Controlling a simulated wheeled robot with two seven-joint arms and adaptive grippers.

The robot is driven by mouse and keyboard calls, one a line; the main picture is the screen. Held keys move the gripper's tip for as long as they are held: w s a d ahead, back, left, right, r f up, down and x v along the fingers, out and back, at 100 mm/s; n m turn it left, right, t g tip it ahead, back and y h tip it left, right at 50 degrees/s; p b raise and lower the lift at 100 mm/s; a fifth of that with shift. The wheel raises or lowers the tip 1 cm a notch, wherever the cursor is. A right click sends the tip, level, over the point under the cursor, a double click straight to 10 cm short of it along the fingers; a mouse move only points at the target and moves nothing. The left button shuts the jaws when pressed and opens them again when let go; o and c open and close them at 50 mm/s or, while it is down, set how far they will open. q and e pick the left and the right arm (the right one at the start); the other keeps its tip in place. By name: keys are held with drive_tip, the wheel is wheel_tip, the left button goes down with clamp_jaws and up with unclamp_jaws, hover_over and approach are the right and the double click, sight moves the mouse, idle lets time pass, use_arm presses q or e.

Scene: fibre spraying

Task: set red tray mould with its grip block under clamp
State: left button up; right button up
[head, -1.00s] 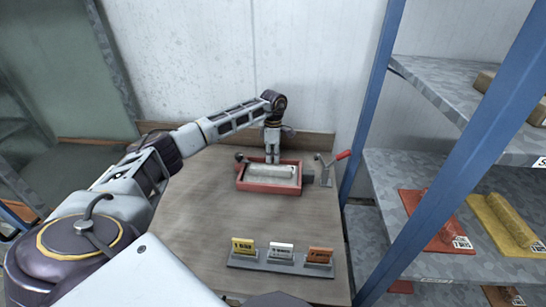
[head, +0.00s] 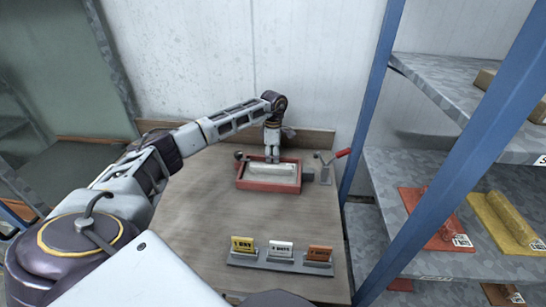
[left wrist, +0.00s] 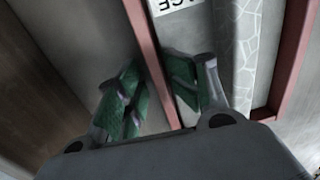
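The red tray mould (head: 268,188) sits on the bench top near its back edge, with a pale grey surface inside its red rim. My left gripper (head: 272,159) points down at the tray's far side. In the left wrist view its green-padded fingers (left wrist: 165,75) stand apart on either side of the red rim (left wrist: 150,60), with a gap showing. A clamp with a red handle (head: 343,154) stands just right of the tray, its handle raised outward. A small grey block (head: 308,175) shows at the tray's right end; I cannot tell whether it is the grip block. My right gripper is out of view.
A rack with yellow, white and orange tags (head: 281,250) stands at the bench's front. A blue-posted shelf (head: 420,230) on the right holds a red mould (head: 436,222) and a yellow mould (head: 502,222). The wall is close behind the tray. The bench middle is clear.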

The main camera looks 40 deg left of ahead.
use_arm(q)
drive_tip(key=shift+w+a+r, duration=0.1)
drive_tip(key=shift+w+r, duration=0.05)
drive_tip(key=shift+r, duration=0.6)
wheel_tip(320, 180, up, 6)
drive_tip(key=shift+w+r, duration=0.15)
drive_tip(key=shift+r, duration=0.1)
drive_tip(key=shift+r, duration=0.15)
wheel_tip(320, 180, up, 8)
drive_tip(key=shift+w+a, duration=0.2)
drive_tip(key=shift+w, duration=0.05)
idle(0.6)
drive_tip(key=shift+f, duration=0.2)
idle(0.5)
